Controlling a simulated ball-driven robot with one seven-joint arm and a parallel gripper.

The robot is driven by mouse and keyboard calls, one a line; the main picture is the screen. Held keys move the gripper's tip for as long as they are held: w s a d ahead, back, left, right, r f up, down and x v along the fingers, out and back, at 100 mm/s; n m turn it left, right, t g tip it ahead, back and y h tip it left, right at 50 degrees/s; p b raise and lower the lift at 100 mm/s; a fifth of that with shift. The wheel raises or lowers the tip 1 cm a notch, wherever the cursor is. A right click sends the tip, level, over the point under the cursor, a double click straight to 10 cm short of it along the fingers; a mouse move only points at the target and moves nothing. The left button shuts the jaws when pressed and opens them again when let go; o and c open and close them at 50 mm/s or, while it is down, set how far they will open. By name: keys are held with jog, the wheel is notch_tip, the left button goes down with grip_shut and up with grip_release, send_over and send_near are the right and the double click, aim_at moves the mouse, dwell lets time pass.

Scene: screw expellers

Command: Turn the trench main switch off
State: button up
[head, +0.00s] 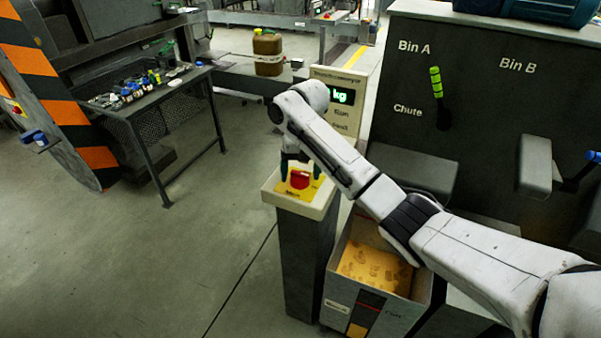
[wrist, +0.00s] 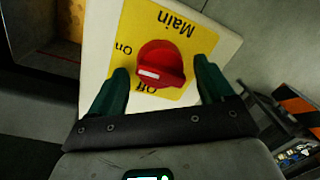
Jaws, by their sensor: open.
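The main switch is a red rotary knob (head: 299,179) on a yellow plate on top of a pale-topped grey post. The wrist view shows the knob (wrist: 161,64) close up, with the words Main, On and Off on the yellow plate (wrist: 200,38). The knob's white mark lies on its left side, near Off and below On; its exact setting is hard to tell. My gripper (head: 300,171) is above the post, pointing down. Its dark green fingers (wrist: 161,75) are open, one on each side of the knob, with a visible gap to it on both sides.
An open bin (head: 341,302) with yellowish contents stands right of the post (head: 305,262). A display panel (head: 345,115) stands behind my arm. A dark machine (head: 480,95) with levers fills the right. A cluttered workbench (head: 150,95) is at left; the floor between is clear.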

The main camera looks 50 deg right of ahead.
jog(key=shift+f, duration=0.2)
jog(key=c, duration=1)
